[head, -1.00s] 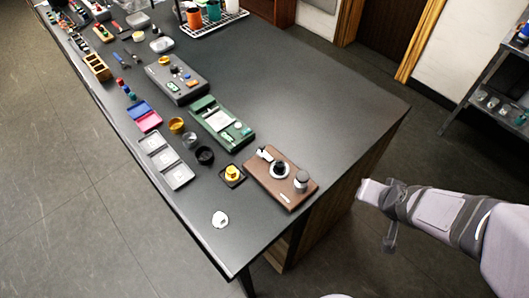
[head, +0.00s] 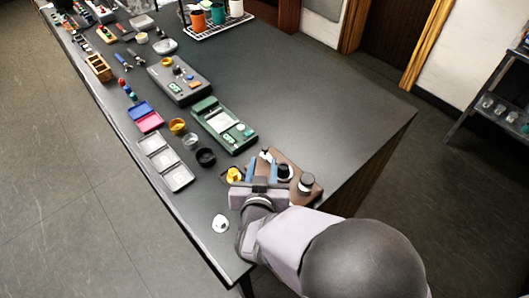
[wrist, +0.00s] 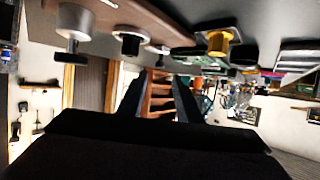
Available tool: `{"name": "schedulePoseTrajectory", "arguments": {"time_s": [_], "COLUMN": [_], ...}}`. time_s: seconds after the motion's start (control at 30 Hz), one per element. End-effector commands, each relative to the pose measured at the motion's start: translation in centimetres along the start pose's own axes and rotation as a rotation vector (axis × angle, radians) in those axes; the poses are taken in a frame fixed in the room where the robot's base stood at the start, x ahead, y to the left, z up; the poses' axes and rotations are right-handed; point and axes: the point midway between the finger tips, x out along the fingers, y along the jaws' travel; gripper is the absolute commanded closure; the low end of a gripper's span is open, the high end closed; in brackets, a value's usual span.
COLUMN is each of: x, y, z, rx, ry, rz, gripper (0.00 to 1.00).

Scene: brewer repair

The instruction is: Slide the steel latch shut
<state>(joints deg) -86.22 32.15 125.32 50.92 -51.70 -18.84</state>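The brown unit (head: 309,169) sits near the table's front right corner, with a black knob on a pale ring (head: 284,172) and a steel cylinder (head: 306,183) on top. A small pale metal piece (head: 267,155) at its far left end looks like the steel latch; my gripper partly hides that end, and I cannot tell how far the latch is slid. My gripper (head: 261,169) is over the left side of the unit, its two fingers apart. In the wrist view my fingers (wrist: 158,98) are also apart with nothing between them. The steel cylinder shows upside down there (wrist: 73,22).
A yellow knob on a dark tray (head: 233,174) is close left of my gripper. A white piece (head: 220,223) lies near the front edge. A green unit (head: 224,125), a grey tray (head: 166,160) and small cups stand further back. The table's right side is clear.

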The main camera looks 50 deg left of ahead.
Motion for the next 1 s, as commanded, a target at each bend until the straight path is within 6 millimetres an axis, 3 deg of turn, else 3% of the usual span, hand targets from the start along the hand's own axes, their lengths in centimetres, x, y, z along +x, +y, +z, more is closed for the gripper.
{"name": "schedulePoseTrajectory", "arguments": {"time_s": [0.27, 0.7, 1.0], "x": [0.9, 5.9, 7.3], "y": [0.0, 0.1, 0.0], "z": [-0.1, -0.1, -0.1], "rx": [0.000, 0.001, 0.001], "ry": [0.000, -0.001, 0.000], "rz": [0.001, 0.001, -0.001], "gripper": [0.68, 0.68, 0.68]}}
